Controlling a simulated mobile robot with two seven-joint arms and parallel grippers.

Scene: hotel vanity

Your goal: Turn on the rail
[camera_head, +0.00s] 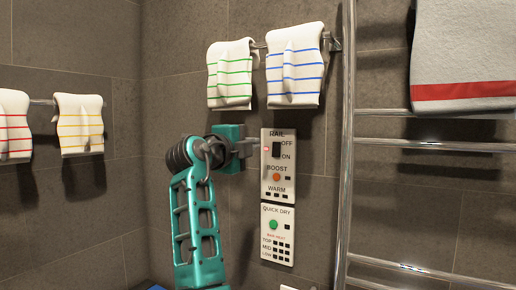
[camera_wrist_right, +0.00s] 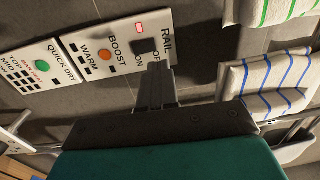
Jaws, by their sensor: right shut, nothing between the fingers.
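The rail switch is a small black rocker (camera_head: 277,149) under the word RAIL on the upper white control panel (camera_head: 267,190), with OFF beside its top and ON lower down. I cannot tell which way it is set. In the right wrist view the shut fingers (camera_wrist_right: 158,72) partly cover the switch area; contact is unclear. My left gripper is not in view.
A lower QUICK DRY panel (camera_head: 266,251) has a green button. Striped hand towels (camera_head: 295,75) hang above and at the left. A chrome towel rack (camera_head: 346,170) with a grey towel (camera_head: 465,50) stands at the right. Tiled wall lies between.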

